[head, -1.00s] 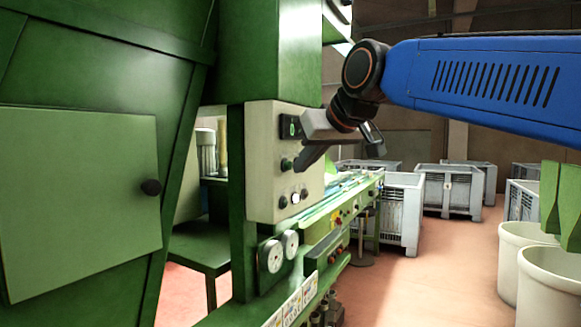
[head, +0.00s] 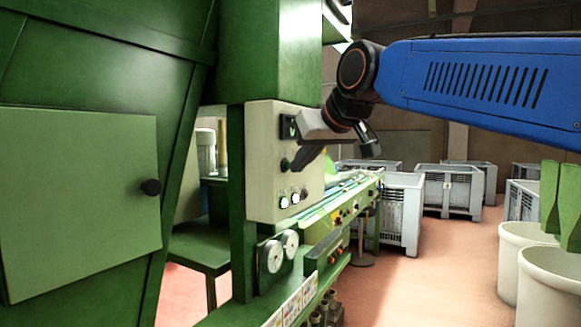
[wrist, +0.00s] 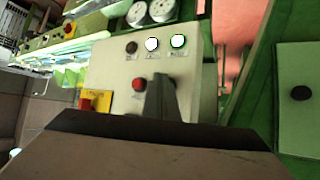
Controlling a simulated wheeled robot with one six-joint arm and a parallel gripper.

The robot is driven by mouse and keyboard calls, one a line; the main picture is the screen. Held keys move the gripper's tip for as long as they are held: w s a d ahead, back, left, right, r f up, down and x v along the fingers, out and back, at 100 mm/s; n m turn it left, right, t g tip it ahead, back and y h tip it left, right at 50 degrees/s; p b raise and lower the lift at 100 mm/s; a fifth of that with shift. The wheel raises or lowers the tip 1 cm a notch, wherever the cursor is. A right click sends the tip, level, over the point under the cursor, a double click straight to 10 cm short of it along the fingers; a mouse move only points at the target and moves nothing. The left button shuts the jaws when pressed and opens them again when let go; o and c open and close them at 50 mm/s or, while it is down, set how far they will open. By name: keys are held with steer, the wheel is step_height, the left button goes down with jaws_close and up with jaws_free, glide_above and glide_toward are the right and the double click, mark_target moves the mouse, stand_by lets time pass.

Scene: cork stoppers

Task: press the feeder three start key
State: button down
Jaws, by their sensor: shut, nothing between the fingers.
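The beige control panel (head: 262,160) stands on the green machine in the head view. A dark round key (head: 285,164) sits midway down its face, just left of my gripper (head: 295,168). My gripper is shut and empty, its fingertips at the panel face; I cannot tell whether they touch. In the wrist view the panel (wrist: 110,70) appears upside down, and my gripper (wrist: 160,80) covers the spot beside a red button (wrist: 139,84). Two lamps, one (wrist: 152,43) and another (wrist: 178,41), glow white beside a dark one (wrist: 131,47). Labels are too small to read.
A yellow plate with a red switch (wrist: 86,104) is beside the panel in the wrist view. Two round gauges (head: 273,256) sit below the panel. A green cabinet door (head: 80,200) is at left. Grey crates (head: 450,190) and white bins (head: 545,285) stand right, with open floor between.

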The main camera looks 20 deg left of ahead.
steer(key=shift+d, duration=0.2)
steer(key=shift+s+d, duration=0.1)
steer(key=shift+d, duration=0.55)
steer(key=shift+s+d, duration=0.15)
steer(key=shift+d, duration=2.35)
steer(key=s+d+f+m+h, duration=0.1)
steer(key=d+f+m+h, duration=0.1)
steer(key=d+f, duration=0.6)
steer(key=s+d+f+m+h, duration=0.15)
steer(key=d+f, duration=0.25)
steer(key=d, duration=0.7)
steer(key=d+f+m+h, duration=0.2)
steer(key=d+f, duration=0.5)
steer(key=d, duration=0.3)
steer(key=s+d+f+m+h, duration=0.1)
steer(key=s+d+f+m, duration=0.1)
steer(key=s+d+f, duration=0.7)
steer(key=s+d+f+m+g+h, duration=0.1)
steer(key=s+d+f+m+h, duration=0.1)
steer(key=s+d+f, duration=0.7)
step_height(320, 180, down, 6)
steer(key=shift+d+f+m, duration=0.25)
steer(key=shift+d+m, duration=0.25)
steer(key=shift+m, duration=0.25)
